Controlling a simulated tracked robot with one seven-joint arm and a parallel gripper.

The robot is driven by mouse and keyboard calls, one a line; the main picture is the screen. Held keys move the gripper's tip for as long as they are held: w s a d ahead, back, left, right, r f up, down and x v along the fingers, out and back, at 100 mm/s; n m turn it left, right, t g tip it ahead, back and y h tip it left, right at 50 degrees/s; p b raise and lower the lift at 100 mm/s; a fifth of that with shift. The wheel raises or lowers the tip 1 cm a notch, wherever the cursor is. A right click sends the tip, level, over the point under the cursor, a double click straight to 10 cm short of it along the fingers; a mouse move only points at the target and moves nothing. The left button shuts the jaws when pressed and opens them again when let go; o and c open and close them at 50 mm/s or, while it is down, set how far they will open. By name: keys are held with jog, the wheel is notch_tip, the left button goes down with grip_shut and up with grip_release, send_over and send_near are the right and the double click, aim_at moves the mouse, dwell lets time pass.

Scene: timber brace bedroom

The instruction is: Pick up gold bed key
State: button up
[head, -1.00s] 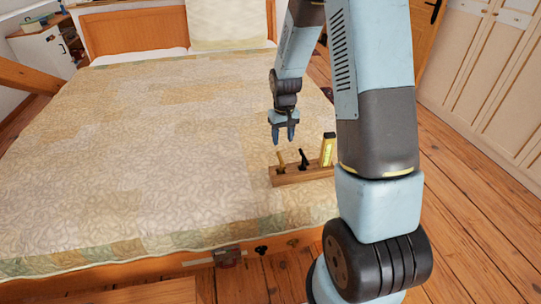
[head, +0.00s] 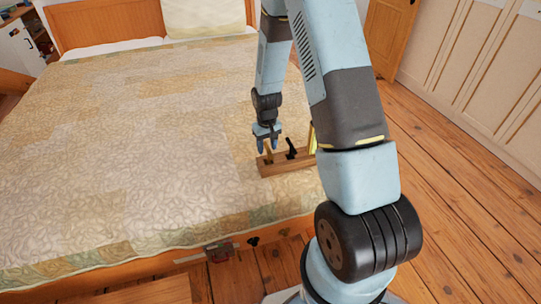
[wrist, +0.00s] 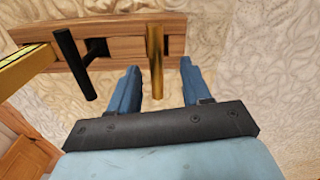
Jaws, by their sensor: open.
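The gold bed key (wrist: 156,58) stands upright in a wooden holder (wrist: 128,28) in the wrist view. The holder (head: 292,166) lies on the bed's right front part in the head view. My gripper (head: 267,147) is open and just above the holder's left end. In the wrist view my gripper (wrist: 160,72) has one finger on each side of the key, with gaps visible on both sides. In the head view my gripper partly covers the key.
A black key (wrist: 75,62) stands beside the gold one, with a yellow tool (wrist: 22,68) beyond it at the holder's far end. The quilted bed (head: 130,150) is clear to the left. Wooden floor (head: 460,220) lies open at right.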

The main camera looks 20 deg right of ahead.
aim_at(268, 161)
jog(key=shift+s+d+f, duration=0.1)
jog(key=shift+f, duration=1.2)
jog(key=shift+s+d+f, duration=0.1)
jog(key=shift+f, duration=1.2)
jog(key=shift+c, duration=0.5)
grip_shut()
